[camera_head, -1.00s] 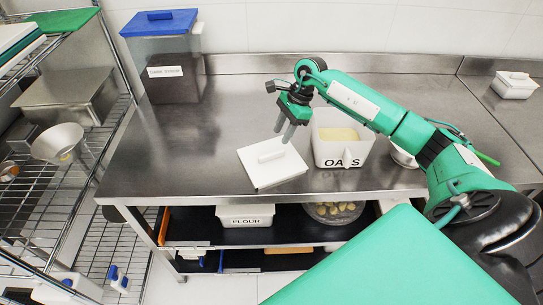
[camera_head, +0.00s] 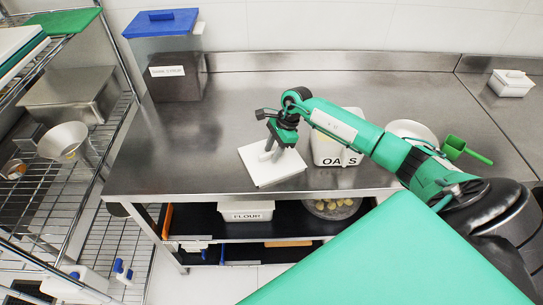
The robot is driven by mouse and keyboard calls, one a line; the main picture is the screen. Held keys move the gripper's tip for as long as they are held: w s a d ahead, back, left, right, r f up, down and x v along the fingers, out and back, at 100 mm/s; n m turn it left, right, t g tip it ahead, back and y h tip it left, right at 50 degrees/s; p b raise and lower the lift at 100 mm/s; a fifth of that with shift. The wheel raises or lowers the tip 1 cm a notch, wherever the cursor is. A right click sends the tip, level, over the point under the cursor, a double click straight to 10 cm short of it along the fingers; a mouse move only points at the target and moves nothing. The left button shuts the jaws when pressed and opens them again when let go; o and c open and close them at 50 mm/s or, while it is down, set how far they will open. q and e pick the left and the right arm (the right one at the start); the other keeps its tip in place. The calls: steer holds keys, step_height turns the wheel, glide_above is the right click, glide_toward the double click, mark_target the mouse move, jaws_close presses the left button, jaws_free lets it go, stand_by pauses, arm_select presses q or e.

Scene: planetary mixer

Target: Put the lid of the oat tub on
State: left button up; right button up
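The square white lid (camera_head: 276,176) with a raised bar handle lies flat on the steel counter. The white oat tub (camera_head: 324,150), marked OATS, stands open just right of the lid. My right arm crosses in front of part of the tub and hides much of its opening. My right gripper (camera_head: 270,153) points down at the lid's handle, with its fingertips at or just above it. I cannot tell whether the fingers are closed on the handle. My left gripper is not in view.
A clear bin with a blue lid (camera_head: 161,22) stands at the back left of the counter (camera_head: 150,150). A green scoop (camera_head: 453,148) and a pale bowl (camera_head: 412,130) are right of the tub. A small white lidded box (camera_head: 511,84) sits far right. The counter's left part is clear.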

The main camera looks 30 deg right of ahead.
jaws_close()
steer(key=shift+r, duration=0.1)
